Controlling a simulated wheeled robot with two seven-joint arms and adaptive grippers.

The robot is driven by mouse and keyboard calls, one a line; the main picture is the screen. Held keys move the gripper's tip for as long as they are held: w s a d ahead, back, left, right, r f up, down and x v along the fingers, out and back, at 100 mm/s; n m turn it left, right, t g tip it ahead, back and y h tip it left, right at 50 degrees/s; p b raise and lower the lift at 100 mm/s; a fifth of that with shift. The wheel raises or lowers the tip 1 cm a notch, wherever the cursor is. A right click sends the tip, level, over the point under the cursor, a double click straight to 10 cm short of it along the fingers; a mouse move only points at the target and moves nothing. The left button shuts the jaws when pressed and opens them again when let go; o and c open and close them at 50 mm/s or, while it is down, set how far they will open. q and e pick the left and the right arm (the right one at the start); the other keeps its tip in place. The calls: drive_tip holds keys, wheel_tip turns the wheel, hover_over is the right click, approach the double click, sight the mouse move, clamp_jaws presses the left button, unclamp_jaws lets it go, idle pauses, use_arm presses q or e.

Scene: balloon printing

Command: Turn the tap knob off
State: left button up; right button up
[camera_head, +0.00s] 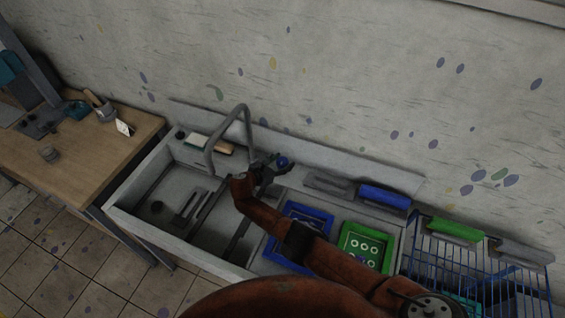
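The tap has a tall grey curved spout (211,151) that arches over the sink (166,172). A small blue knob (282,162) shows beside the tap's base. My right gripper (277,167) is at the blue knob, with its dark fingers around or against it. At this size I cannot tell whether the fingers are closed on the knob or only beside it. My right arm, orange-brown, comes in from the bottom and covers part of the counter. My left gripper is not in view.
A blue-framed screen (283,218) and a green-framed screen (366,246) lie on the counter. Blue (385,197) and green (457,231) bars stand at the right, near a blue wire basket (470,275). A wooden table (85,160) is at the left.

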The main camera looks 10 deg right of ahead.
drive_tip(key=shift+o, duration=0.3)
drive_tip(key=shift+a, duration=0.1)
drive_tip(key=shift+s+a+r, duration=0.2)
drive_tip(key=shift+s+a, duration=0.05)
drive_tip(key=shift+a, duration=0.2)
drive_tip(key=v, duration=1.1)
